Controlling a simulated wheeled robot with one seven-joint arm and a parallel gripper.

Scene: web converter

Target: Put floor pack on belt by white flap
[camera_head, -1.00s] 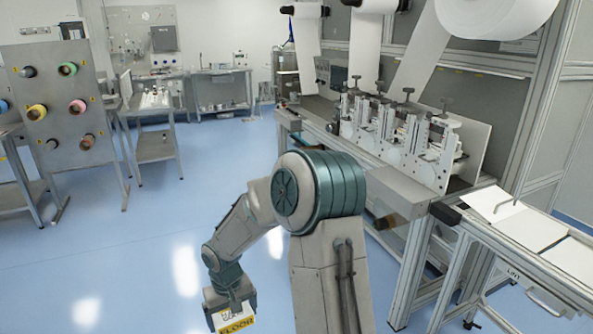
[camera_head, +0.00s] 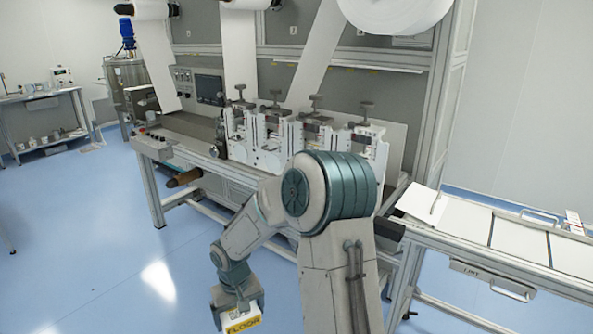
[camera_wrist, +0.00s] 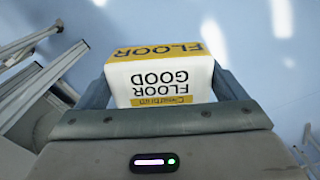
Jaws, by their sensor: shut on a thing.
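The floor pack (camera_head: 242,319) is a small white and yellow box with "FLOOR" lettering, low in the head view. In the wrist view the pack (camera_wrist: 160,80) sits between the two fingers, its lettering upside down. My gripper (camera_head: 238,306) is shut on it and holds it out over the blue floor. The belt (camera_head: 520,236) is a run of pale panels on a metal frame at the right. A white flap (camera_head: 424,203) stands tilted at the belt's left end. The pack is apart from both.
The converter machine (camera_head: 290,140) with white web rolls (camera_head: 395,10) stands behind my arm. A brown roller (camera_head: 184,178) juts from its front left. A metal bench (camera_head: 45,125) is at the far left. The blue floor (camera_head: 90,230) at left is clear.

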